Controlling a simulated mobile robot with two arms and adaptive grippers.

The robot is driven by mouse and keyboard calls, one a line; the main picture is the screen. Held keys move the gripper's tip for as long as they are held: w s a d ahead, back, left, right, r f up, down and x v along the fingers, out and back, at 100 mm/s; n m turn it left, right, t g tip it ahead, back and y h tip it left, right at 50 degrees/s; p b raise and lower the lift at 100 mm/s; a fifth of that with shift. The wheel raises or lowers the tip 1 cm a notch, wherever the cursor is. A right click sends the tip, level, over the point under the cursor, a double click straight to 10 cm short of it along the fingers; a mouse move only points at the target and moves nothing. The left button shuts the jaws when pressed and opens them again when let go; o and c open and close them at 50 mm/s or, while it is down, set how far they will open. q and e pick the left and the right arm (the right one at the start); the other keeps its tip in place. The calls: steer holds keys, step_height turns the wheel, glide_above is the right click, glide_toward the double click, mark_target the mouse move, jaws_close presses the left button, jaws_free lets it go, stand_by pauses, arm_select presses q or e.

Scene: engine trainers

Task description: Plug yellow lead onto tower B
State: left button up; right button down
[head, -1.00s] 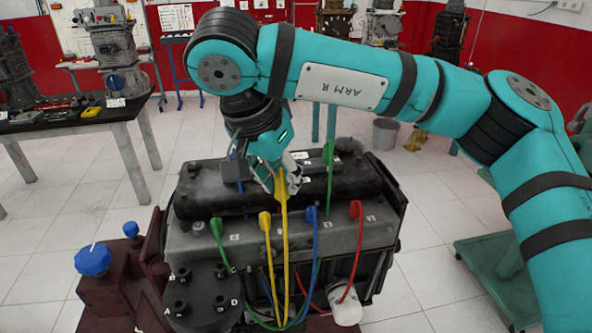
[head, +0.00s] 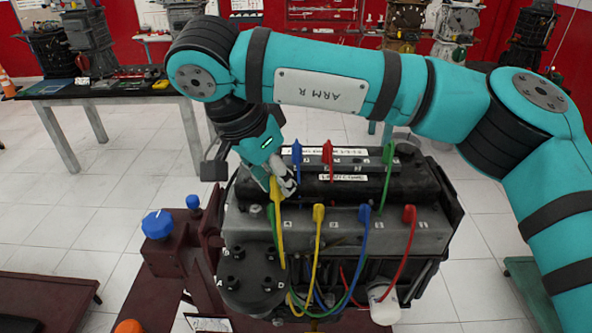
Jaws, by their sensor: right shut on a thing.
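My right gripper (head: 282,186) is shut on the upper end of a yellow lead (head: 278,215), held above the left end of the engine block. The lead hangs from the jaws past the right side of the black round cap (head: 250,300). The cap has several upright towers and letters around its edge. Tower B (head: 238,254) stands at its back left, bare and apart from the held lead. A second yellow boot (head: 318,214) stands on the block's front row. My left gripper is not in view.
A green boot (head: 270,214) is close behind the held lead. Blue (head: 364,214) and red (head: 408,214) boots stand to the right, with more boots on the back row. A blue knob (head: 158,224) is left of the cap.

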steer(key=a+p, duration=0.2)
steer(key=a, duration=0.6)
steer(key=shift+s+p, duration=0.4)
steer(key=shift+s, duration=0.05)
steer(key=shift+f, duration=0.15)
steer(key=shift+f+b, duration=1.85)
steer(key=shift+f, duration=0.6)
steer(key=shift+f, duration=0.15)
steer(key=shift+f+b, duration=2.15)
steer(key=shift+f, duration=0.45)
steer(key=shift+f+b, duration=0.85)
